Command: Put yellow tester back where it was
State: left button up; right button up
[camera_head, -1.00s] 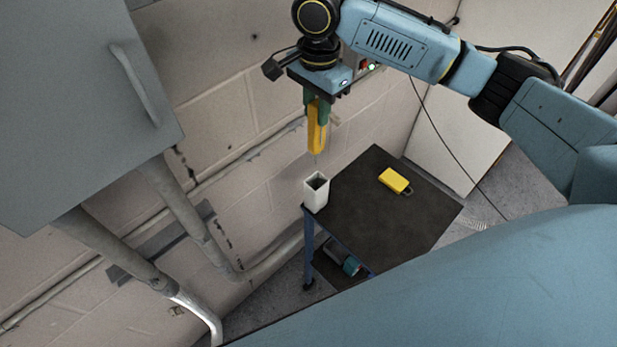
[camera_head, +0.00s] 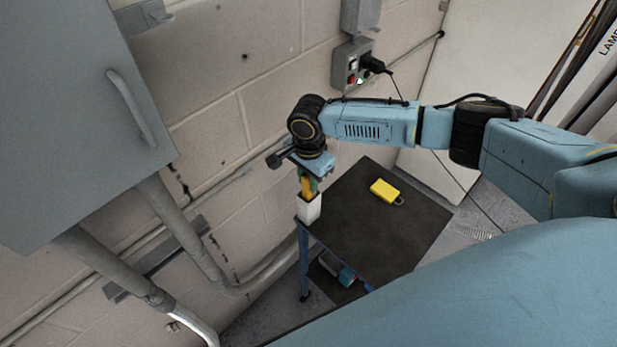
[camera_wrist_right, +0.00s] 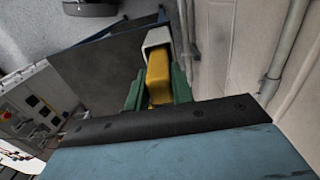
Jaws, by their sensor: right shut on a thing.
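The yellow tester (camera_head: 306,185) is upright between the green fingers of my right gripper (camera_head: 307,178). Its lower end is down in the white square holder (camera_head: 309,209) at the left corner of the dark table top. In the right wrist view, the tester (camera_wrist_right: 158,76) runs from the green fingers (camera_wrist_right: 158,92) into the mouth of the white holder (camera_wrist_right: 156,38). The tester's tip is hidden inside the holder. My right gripper is shut on the tester. My left gripper is not in view.
The dark table (camera_head: 370,230) also bears a yellow padlock-like item (camera_head: 385,191) at its back. A teal and dark tool (camera_head: 340,270) lies on the shelf below. A grey cabinet (camera_head: 80,110) and pipes (camera_head: 190,225) are at the left. A socket box (camera_head: 352,65) is on the wall.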

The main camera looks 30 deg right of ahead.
jog(key=o, duration=1)
jog(key=shift+f, duration=0.15)
notch_tip(320, 180, up, 12)
jog(key=shift+r+b, duration=0.1)
jog(key=shift+b, duration=0.5)
